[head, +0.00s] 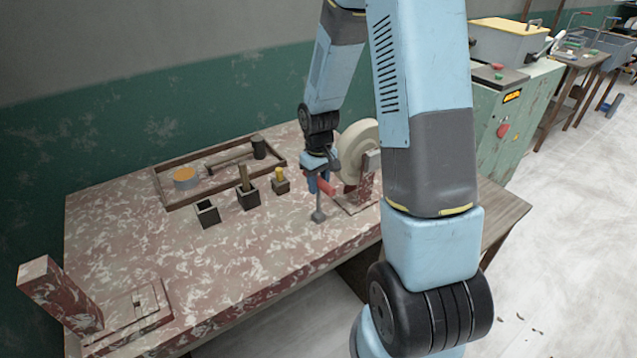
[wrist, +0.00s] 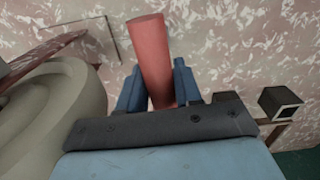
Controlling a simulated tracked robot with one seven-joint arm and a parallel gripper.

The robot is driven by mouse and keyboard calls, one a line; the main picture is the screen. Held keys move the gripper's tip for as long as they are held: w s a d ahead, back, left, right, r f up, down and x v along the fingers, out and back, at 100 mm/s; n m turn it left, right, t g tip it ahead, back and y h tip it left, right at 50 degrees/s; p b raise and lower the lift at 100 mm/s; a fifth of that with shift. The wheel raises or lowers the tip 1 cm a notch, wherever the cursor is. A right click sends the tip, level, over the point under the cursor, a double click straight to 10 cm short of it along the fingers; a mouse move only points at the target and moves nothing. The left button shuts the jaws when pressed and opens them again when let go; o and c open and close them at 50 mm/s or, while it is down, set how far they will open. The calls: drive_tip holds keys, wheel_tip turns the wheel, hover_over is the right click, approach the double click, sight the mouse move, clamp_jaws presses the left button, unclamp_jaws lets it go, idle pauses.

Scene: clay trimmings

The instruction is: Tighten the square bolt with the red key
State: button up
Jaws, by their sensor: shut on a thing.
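The red key is in my gripper (head: 318,176), held above the table beside a cream wheel. In the head view its red handle (head: 326,187) shows below the jaws, with a grey shaft and a wider end (head: 318,215) pointing down. In the wrist view the red handle (wrist: 152,60) stands between the two blue fingers (wrist: 158,90). A low plate (head: 125,312) lies at the table's front left, with a small dark square feature (head: 137,301) on it. I cannot tell whether that is the square bolt. The key's end is far from it.
The cream wheel (head: 355,150) on its stand is close to my gripper. Three dark square holders stand left of it: one empty (head: 207,213), one with a wooden handle (head: 243,178), one with a yellow handle (head: 279,174). A tray (head: 186,203) lies behind. A mottled block (head: 60,294) rises front left.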

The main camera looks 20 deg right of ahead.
idle(0.3)
drive_tip(key=shift+m, duration=1.8)
drive_tip(key=shift+m, duration=1.9)
drive_tip(key=m, duration=0.3)
drive_tip(key=shift+m, duration=0.3)
